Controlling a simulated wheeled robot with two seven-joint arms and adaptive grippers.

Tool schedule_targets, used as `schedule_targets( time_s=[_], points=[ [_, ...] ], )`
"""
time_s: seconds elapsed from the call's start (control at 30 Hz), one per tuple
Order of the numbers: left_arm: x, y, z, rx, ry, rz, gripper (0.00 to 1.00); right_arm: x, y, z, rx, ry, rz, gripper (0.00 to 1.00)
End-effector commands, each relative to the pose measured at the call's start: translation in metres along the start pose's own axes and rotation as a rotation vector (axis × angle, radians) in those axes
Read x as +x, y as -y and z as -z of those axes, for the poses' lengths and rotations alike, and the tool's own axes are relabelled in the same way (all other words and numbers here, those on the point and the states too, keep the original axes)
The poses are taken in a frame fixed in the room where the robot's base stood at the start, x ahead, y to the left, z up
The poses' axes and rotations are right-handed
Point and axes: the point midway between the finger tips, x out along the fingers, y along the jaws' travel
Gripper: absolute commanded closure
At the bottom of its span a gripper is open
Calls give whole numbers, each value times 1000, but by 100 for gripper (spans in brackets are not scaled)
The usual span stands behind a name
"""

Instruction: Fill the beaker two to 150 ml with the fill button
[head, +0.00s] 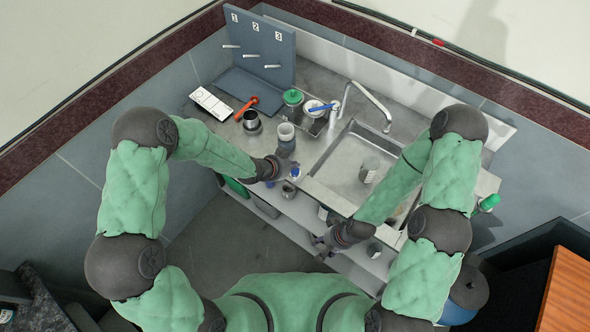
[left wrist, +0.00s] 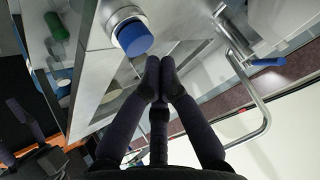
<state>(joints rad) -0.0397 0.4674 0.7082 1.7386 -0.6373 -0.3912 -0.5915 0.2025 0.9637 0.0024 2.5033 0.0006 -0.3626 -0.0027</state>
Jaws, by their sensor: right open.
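A clear, cup-like vessel (head: 369,170) stands in the steel sink (head: 340,183); another pale container (head: 286,132) stands on the counter left of the sink. I cannot tell which is beaker two, and no volume marks can be read. The fill button cannot be made out. My left gripper (head: 281,168) is at the counter's front edge, beside a small blue-topped item (head: 295,172). In the left wrist view its fingertips (left wrist: 160,68) are together and empty, just below a blue cap (left wrist: 134,38). My right gripper (head: 322,245) is open, low in front of the counter.
A curved faucet (head: 372,103) stands behind the sink. A numbered board (head: 258,48) with pegs, a white panel (head: 211,103), a red tool (head: 246,108), a dark cup (head: 251,122) and a green-lidded jar (head: 293,97) crowd the left counter. A shelf lies below.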

Motion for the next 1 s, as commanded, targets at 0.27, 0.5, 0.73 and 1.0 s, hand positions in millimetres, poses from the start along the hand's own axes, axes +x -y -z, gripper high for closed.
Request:
schedule_targets(
  time_s=[0.27,0.5,0.73,1.0],
  points=[
    [0,0,0,0,0,0,100,0,0,0,0,0,0,53],
    [0,0,0,0,0,0,100,0,0,0,0,0,0,53],
    [0,0,0,0,0,0,100,0,0,0,0,0,0,53],
    [3,-1,-3,0,0,0,100,5,-2,0,0,0,0,53]
  ],
)
